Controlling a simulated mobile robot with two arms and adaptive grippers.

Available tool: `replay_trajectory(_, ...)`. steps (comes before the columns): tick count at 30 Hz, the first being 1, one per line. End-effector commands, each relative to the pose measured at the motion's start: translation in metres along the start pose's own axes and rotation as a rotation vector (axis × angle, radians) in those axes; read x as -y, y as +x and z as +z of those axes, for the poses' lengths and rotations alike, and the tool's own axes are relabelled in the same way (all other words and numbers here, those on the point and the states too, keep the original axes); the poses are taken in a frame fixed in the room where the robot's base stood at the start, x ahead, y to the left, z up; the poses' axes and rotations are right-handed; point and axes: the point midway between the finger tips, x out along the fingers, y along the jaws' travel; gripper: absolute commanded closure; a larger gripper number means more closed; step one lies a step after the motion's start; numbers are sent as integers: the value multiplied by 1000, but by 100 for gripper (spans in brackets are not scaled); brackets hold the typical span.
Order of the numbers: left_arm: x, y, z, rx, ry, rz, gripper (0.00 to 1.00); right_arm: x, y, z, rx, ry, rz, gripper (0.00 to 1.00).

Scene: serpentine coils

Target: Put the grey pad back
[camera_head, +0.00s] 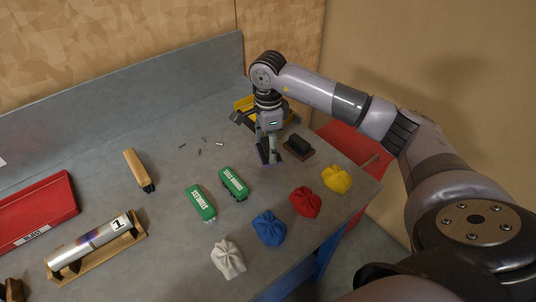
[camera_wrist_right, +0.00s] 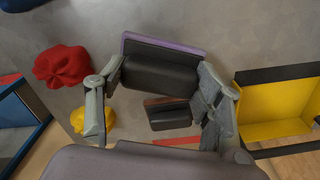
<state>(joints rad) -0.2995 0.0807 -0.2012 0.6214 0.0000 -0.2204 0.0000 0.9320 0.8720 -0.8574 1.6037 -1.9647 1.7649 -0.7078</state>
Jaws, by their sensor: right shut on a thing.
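My right gripper (camera_head: 270,150) is shut on a block-shaped pad (camera_head: 264,158) with a black top and a purple-grey base, near the right part of the grey bench. The right wrist view shows this held pad (camera_wrist_right: 160,74) between the two fingers of the gripper (camera_wrist_right: 158,88). I cannot tell whether its base touches the bench. A second black-topped pad (camera_head: 298,146) with a brown-red base lies just right of it, and also shows in the wrist view (camera_wrist_right: 169,115). My left gripper is not in view.
A yellow bin (camera_head: 243,104) stands behind the gripper. Two green blocks (camera_head: 201,203) (camera_head: 234,184) and blue (camera_head: 269,228), red (camera_head: 305,202), yellow (camera_head: 337,179) and white (camera_head: 228,257) bags lie in front. A brush (camera_head: 138,170) and a tube on a cradle (camera_head: 92,243) lie left.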

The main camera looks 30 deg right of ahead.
Motion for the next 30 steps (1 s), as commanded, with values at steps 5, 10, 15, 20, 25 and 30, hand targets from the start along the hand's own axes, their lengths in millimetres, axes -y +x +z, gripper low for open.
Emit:
replay_trajectory(5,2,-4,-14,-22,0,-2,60,0,14,1,0,0,1,65)
replay_trajectory(10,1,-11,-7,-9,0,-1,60,-1,39,0,-1,0,3,65)
replay_trajectory(15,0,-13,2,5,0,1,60,0,53,0,0,0,-1,65)
replay_trajectory(20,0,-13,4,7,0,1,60,1,54,0,1,0,-2,65)
replay_trajectory(25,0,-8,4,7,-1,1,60,0,58,0,0,0,-2,65)
replay_trajectory(30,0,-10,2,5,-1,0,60,0,56,0,0,0,-1,28)
